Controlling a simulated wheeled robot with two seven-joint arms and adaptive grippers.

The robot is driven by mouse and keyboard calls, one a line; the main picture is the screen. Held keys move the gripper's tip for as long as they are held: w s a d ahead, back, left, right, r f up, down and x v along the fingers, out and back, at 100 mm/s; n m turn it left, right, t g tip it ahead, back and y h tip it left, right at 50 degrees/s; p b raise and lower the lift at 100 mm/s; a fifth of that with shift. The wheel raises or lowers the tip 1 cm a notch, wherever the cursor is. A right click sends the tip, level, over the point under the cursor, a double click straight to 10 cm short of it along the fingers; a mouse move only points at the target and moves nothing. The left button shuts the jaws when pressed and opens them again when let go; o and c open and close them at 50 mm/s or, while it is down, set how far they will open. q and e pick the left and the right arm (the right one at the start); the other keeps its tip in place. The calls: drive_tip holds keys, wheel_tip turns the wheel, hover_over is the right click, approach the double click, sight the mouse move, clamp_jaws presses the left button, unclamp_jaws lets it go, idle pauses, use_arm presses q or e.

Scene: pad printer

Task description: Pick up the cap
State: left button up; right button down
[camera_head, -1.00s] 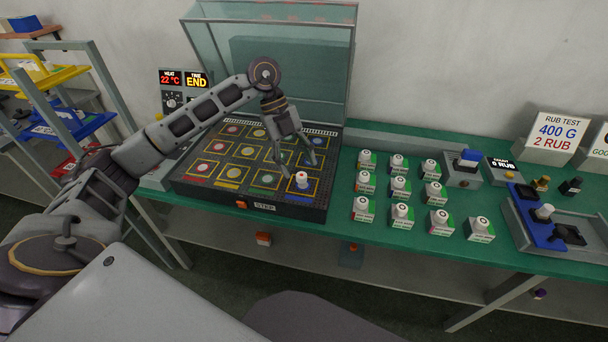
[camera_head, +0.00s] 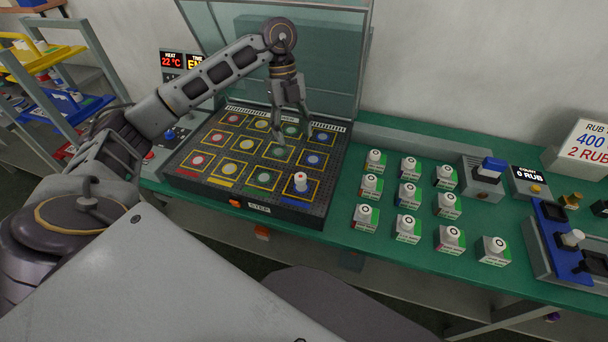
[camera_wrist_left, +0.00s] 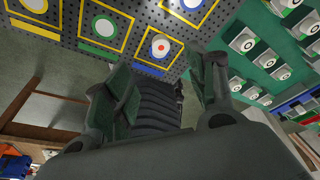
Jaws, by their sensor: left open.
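In the left wrist view the cap (camera_wrist_left: 160,46) shows as a white round with an orange centre, beyond the gap between the fingers. My left gripper (camera_head: 293,136) is open and empty, pointing down over the board, behind and above the cap and apart from it. My right gripper is not in view.
A clear raised cover (camera_head: 290,60) stands behind the board. Several white-capped blocks (camera_head: 408,193) stand in rows on the green table (camera_head: 335,225) to the right.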

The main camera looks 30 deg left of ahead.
use_arm(q)
approach(301, 179)
drive_tip(key=shift+w+a+f, duration=0.1)
drive_tip(key=shift+w+f, duration=0.05)
drive_tip(key=shift+f, duration=0.4)
drive_tip(key=shift+w+a+f, duration=0.1)
drive_tip(key=shift+a+f, duration=0.05)
drive_tip(key=shift+f, duration=0.4)
drive_tip(key=shift+x, duration=0.8)
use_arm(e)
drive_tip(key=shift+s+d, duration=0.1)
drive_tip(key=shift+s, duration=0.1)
